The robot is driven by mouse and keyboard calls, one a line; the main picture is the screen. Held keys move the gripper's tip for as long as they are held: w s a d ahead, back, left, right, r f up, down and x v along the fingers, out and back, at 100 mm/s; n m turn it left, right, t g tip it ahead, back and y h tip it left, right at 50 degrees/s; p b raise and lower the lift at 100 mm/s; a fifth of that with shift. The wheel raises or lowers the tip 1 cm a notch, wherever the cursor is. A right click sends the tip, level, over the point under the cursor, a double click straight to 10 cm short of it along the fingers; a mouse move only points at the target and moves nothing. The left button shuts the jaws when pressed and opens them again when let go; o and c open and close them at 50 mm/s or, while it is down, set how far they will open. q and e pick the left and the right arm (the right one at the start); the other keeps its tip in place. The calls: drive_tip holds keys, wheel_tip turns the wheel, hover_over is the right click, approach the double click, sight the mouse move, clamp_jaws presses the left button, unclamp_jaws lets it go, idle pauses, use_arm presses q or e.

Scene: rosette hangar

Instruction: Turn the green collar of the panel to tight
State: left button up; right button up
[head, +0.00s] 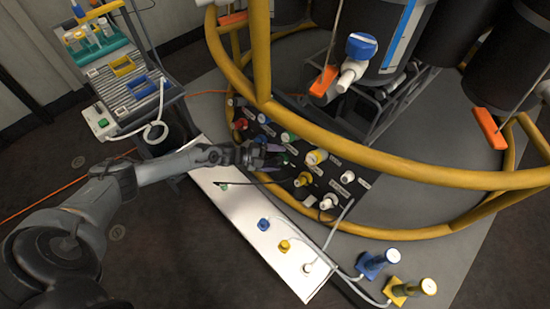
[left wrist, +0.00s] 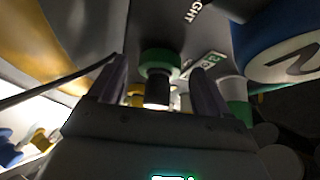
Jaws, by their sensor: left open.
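The panel (head: 268,137) is dark and carries several coloured connectors at the foot of the yellow ring rail. The green collar (left wrist: 160,61) is near the middle of the left wrist view, with a dark plug body and a pale band below it. In the head view the green collar (head: 284,158) is partly hidden by my gripper. My left gripper (head: 273,154) is open at the panel. In the left wrist view its two purple-grey fingers (left wrist: 160,84) stand on either side of the plug body and collar, with gaps visible. My right gripper is not in view.
Another green connector (head: 289,137) sits higher on the panel. Yellow connectors (head: 304,179) and white connectors (head: 327,202) are close by on the right. The yellow rail (head: 345,150) arches above the panel. A white board (head: 245,215) lies in front. A dark cable passes near the gripper.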

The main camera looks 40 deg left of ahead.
use_arm(q)
drive_tip(key=p+v, duration=0.5)
drive_tip(key=v, duration=0.5)
drive_tip(key=shift+s+a+r, duration=0.15)
drive_tip(key=shift+s+a, duration=0.1)
drive_tip(key=shift+s, duration=0.05)
